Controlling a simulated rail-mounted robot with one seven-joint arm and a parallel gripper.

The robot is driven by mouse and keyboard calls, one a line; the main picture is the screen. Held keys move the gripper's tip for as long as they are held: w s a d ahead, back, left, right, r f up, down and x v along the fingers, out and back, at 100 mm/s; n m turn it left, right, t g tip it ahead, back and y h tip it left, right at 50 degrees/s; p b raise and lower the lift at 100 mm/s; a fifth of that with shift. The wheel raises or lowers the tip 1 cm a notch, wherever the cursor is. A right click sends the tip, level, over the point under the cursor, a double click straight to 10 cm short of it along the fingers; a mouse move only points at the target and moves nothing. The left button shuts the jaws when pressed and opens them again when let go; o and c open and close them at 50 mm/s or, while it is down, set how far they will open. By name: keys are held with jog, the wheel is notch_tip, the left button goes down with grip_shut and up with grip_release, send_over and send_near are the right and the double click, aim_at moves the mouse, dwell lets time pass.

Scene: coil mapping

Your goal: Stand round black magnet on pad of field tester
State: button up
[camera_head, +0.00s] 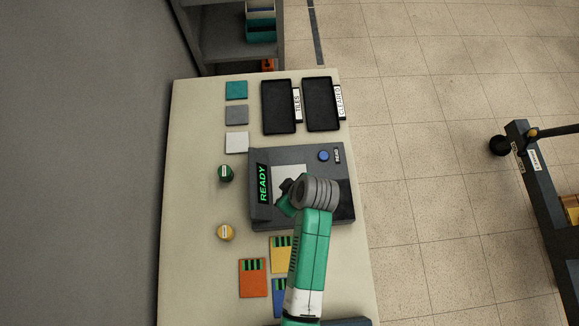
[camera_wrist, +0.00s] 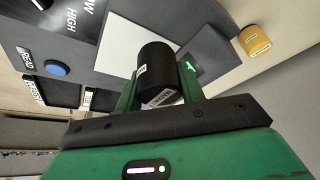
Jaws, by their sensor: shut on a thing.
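The round black magnet (camera_wrist: 157,68) is a short cylinder with white labels, held between the green fingers of my gripper (camera_wrist: 160,85) in the wrist view. In the head view my gripper (camera_head: 287,198) is over the field tester (camera_head: 325,213), and my wrist hides most of the magnet. The tester is a dark grey box with a green READY display (camera_head: 264,184) and a blue button (camera_head: 323,155). Its white pad (camera_head: 288,172) is partly covered by my gripper; it also shows in the wrist view (camera_wrist: 118,45) behind the magnet. I cannot tell whether the magnet touches the pad.
A green cylinder (camera_head: 225,173) and a yellow cylinder (camera_head: 225,232) stand left of the tester. Two black trays (camera_head: 278,106) (camera_head: 320,103) and several square tiles (camera_head: 237,115) lie behind it. Coloured cards (camera_head: 252,278) lie in front. The table's left strip is clear.

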send_over(284, 179)
jog(key=d, duration=0.1)
jog(key=shift+s+d+f, duration=0.15)
jog(key=shift+s+f, duration=0.15)
jog(key=shift+s, duration=0.1)
jog(key=shift+s+f+b, duration=0.1)
jog(key=shift+f+b, duration=0.25)
jog(key=shift+f, duration=1.4)
jog(key=shift+f, duration=0.2)
jog(key=o, duration=1.1)
jog(key=p+v, duration=0.1)
jog(key=v, duration=1.1)
jog(key=shift+r+p, duration=0.25)
jog(key=shift+p, duration=0.1)
